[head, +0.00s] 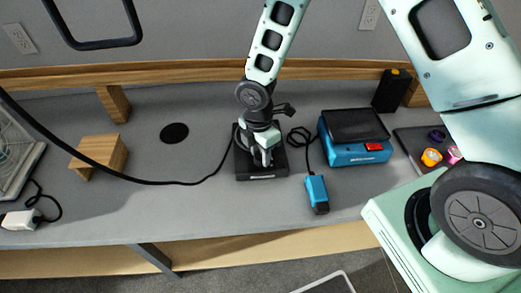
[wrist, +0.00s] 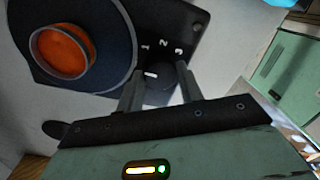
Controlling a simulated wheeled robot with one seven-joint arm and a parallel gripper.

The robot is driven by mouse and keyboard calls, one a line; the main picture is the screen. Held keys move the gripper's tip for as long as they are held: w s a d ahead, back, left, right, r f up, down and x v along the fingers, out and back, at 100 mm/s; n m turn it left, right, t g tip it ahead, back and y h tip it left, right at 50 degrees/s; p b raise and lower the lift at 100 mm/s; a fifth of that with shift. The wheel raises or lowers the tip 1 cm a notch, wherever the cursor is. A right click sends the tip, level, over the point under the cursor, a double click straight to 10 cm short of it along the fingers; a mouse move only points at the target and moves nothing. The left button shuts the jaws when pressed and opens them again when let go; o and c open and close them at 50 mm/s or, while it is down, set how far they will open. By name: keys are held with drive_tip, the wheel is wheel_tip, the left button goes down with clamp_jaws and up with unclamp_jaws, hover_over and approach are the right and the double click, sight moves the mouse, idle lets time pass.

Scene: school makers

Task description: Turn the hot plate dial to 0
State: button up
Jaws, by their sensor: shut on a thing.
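The hot plate is a black unit (head: 262,177) on the grey bench in the head view, mostly covered by my gripper (head: 261,152). In the wrist view its black panel (wrist: 192,30) carries the white numbers 1, 2 and 3. The dark round dial (wrist: 158,88) sits below the numbers, with a short white mark on its upper left side, close to the 1. A 0 is not readable. My gripper (wrist: 160,82) is shut on the dial, one finger on each side. A round container with orange contents (wrist: 65,52) stands on the hot plate's round top.
A blue device with a black top (head: 352,140) stands right of the hot plate, with a smaller blue tool (head: 317,195) on a cable nearer the edge. A black cable (head: 150,180) crosses the bench at left.

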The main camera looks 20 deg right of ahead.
sight(258, 153)
drive_tip(key=shift+n, duration=0.3)
drive_tip(key=o, duration=1)
drive_tip(key=r, duration=1.1)
drive_tip(key=w+r, duration=0.1)
drive_tip(key=r, duration=0.5)
drive_tip(key=shift+a+r, duration=0.2)
drive_tip(key=s+a+r+m, duration=0.1)
drive_tip(key=s+r+m, duration=0.1)
drive_tip(key=s+m, duration=0.2)
drive_tip(key=s+r+m, duration=0.2)
drive_tip(key=s+m, duration=0.3)
drive_tip(key=s, duration=0.5)
drive_tip(key=s+a+r+m, duration=0.1)
drive_tip(key=s+m, duration=0.4)
drive_tip(key=s, duration=0.2)
drive_tip(key=shift+s+a+r+t+y, duration=0.1)
drive_tip(key=shift+a+r+t+y, duration=0.25)
drive_tip(key=shift+r+t+y, duration=0.05)
